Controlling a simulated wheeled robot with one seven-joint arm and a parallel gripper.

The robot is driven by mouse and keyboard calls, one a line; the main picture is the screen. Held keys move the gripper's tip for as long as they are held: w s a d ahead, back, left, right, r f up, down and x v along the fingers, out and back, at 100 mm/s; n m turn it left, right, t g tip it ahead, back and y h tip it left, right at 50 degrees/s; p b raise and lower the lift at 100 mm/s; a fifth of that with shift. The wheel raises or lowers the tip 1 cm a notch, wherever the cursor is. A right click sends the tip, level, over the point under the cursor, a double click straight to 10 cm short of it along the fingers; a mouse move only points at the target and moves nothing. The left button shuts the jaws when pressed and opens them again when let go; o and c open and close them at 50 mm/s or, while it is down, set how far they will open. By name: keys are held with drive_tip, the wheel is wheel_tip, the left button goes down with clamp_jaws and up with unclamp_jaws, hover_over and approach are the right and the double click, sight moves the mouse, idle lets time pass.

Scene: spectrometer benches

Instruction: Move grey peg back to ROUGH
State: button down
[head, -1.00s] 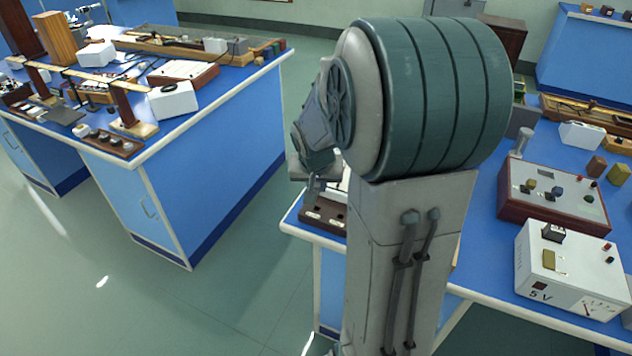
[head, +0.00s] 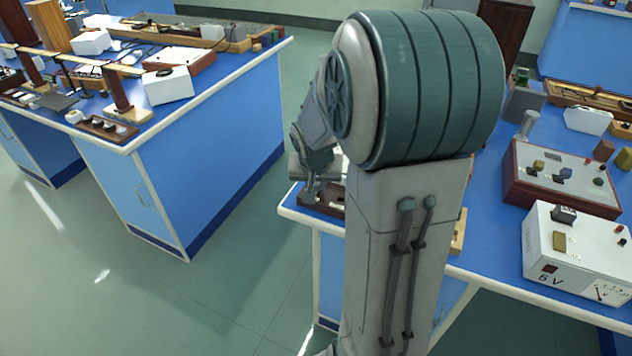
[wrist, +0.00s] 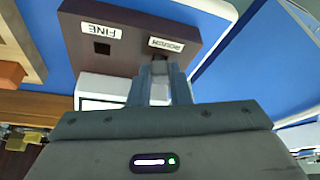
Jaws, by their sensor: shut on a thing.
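A dark brown holder (wrist: 190,20) shows in the wrist view with two white labels, FINE (wrist: 100,30) and ROUGH (wrist: 166,44), both upside down. A square hole (wrist: 102,48) beside FINE is empty. My gripper (wrist: 160,72) is shut on the grey peg (wrist: 159,68), of which only a small part shows between the fingertips. The fingertips are right by the ROUGH label and cover the spot beside it, so I cannot tell whether the peg is in a hole. In the head view my gripper (head: 312,193) is at the holder (head: 331,207), partly hidden by my arm.
On the same blue bench, a red-brown control box (head: 565,180) and a white 5 V supply (head: 575,255) stand at the right. A grey post (head: 526,126) stands behind them. Another blue bench (head: 215,150) with instruments is at the left, across clear floor.

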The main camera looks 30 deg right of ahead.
drive_tip(key=shift+f, duration=0.1)
drive_tip(key=c, duration=1.3)
unclamp_jaws()
drive_tip(key=shift+o, duration=0.2)
drive_tip(key=p+v, duration=0.1)
drive_tip(key=v, duration=1.3)
drive_tip(key=shift+p, duration=0.3)
drive_tip(key=s+a+r+n+g+y+p, duration=0.1)
drive_tip(key=s+a+n+p, duration=0.4)
drive_tip(key=s+a, duration=0.5)
drive_tip(key=s+r+y+p, duration=0.1)
drive_tip(key=s, duration=0.2)
drive_tip(key=shift+a+r+n, duration=0.2)
drive_tip(key=shift+a+n, duration=0.1)
drive_tip(key=shift+a, duration=0.1)
